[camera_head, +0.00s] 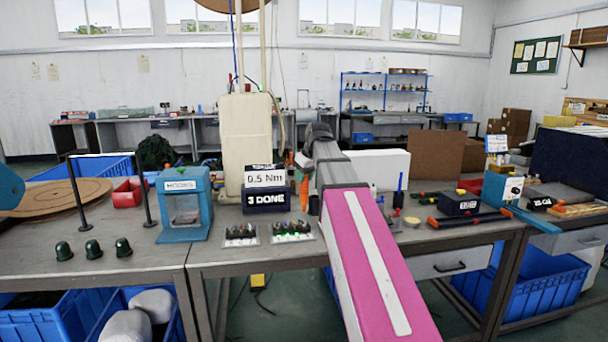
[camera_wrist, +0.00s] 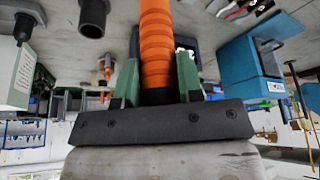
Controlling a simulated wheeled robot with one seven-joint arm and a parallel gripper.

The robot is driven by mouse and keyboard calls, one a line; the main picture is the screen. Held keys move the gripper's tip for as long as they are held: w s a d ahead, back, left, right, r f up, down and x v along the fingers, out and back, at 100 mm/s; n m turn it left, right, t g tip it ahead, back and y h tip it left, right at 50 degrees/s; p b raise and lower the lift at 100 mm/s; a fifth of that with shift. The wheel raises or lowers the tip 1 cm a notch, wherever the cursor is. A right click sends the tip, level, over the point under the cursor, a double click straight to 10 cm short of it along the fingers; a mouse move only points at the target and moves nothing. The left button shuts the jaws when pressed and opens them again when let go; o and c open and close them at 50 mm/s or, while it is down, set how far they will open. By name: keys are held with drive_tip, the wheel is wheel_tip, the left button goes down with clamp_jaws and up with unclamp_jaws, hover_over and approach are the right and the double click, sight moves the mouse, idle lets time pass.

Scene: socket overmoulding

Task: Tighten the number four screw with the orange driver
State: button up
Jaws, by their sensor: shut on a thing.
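My gripper (camera_wrist: 158,80) has its green fingers shut on the ribbed orange driver (camera_wrist: 156,40), one finger on each side. In the head view the driver (camera_head: 304,190) shows as an orange strip just left of my arm, above the table; my arm hides most of my gripper. Two small plates with dark socket parts lie in front: a left one (camera_head: 240,236) and a right one (camera_head: 291,233) with green lights. Single screws and their numbers are too small to tell. The driver's tip is not clear in either view.
A black box reading "3 DONE" (camera_head: 265,200) stands behind the plates under a "0.5 Nm" sign (camera_head: 265,178). A blue press-like stand (camera_head: 183,205) is to the left, with several dark green domes (camera_head: 93,248) further left. Tools and boxes crowd the right side.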

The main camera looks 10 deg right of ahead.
sight(304, 191)
drive_tip(key=shift+f, duration=3.05)
idle(2.0)
drive_tip(key=shift+r, duration=2.55)
